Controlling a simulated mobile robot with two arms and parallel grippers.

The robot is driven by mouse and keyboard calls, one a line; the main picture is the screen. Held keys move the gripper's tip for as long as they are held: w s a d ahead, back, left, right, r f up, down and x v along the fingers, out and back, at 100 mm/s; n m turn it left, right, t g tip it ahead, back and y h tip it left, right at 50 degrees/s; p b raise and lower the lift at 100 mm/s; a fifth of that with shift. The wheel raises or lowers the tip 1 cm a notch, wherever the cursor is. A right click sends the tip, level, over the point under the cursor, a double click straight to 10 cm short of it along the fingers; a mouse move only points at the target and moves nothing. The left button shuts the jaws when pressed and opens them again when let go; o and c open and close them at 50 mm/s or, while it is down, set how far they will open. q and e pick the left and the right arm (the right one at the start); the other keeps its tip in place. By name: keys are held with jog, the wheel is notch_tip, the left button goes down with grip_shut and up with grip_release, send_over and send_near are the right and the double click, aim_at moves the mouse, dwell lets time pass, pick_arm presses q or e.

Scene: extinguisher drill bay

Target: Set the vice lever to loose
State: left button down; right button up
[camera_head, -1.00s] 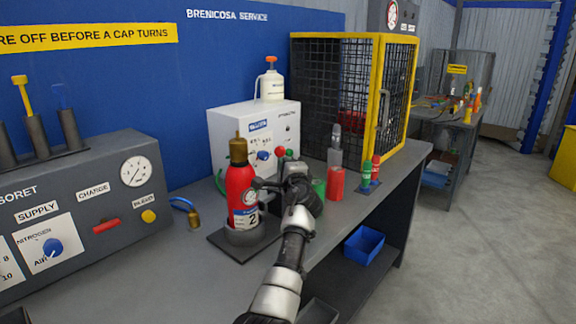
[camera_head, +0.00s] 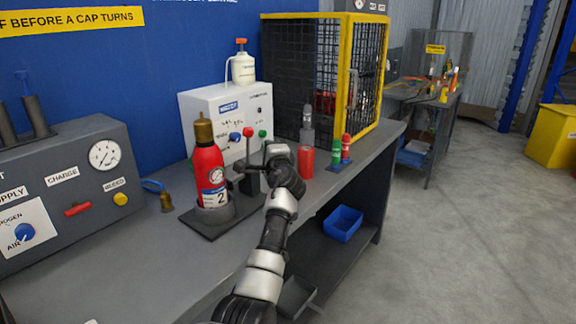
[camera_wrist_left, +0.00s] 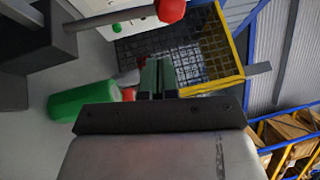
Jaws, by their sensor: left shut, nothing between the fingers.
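The vice stands on a dark base plate (camera_head: 222,222) on the bench and holds a red extinguisher (camera_head: 209,176) upright. Its lever, with a red ball knob (camera_head: 248,132), stands up beside the extinguisher; the knob also shows at the top of the left wrist view (camera_wrist_left: 171,10), on a rod from a dark block (camera_wrist_left: 40,48). Loose or tight markings are not readable. My left gripper (camera_head: 277,152) is just right of the lever, apart from the knob. Its fingers show closed and empty in the left wrist view (camera_wrist_left: 157,80). My right gripper is out of view.
A red cylinder (camera_head: 306,163) stands right of my gripper. Behind are a white box (camera_head: 218,112) and a mesh cage (camera_head: 375,80). A grey panel (camera_head: 60,190) is at left.

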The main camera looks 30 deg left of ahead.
pick_arm(q)
jog(key=r+v, duration=0.1)
jog(key=v, duration=0.8)
jog(key=shift+s+a+f, duration=0.15)
jog(key=shift+s+f, duration=0.1)
jog(key=shift+s, duration=0.1)
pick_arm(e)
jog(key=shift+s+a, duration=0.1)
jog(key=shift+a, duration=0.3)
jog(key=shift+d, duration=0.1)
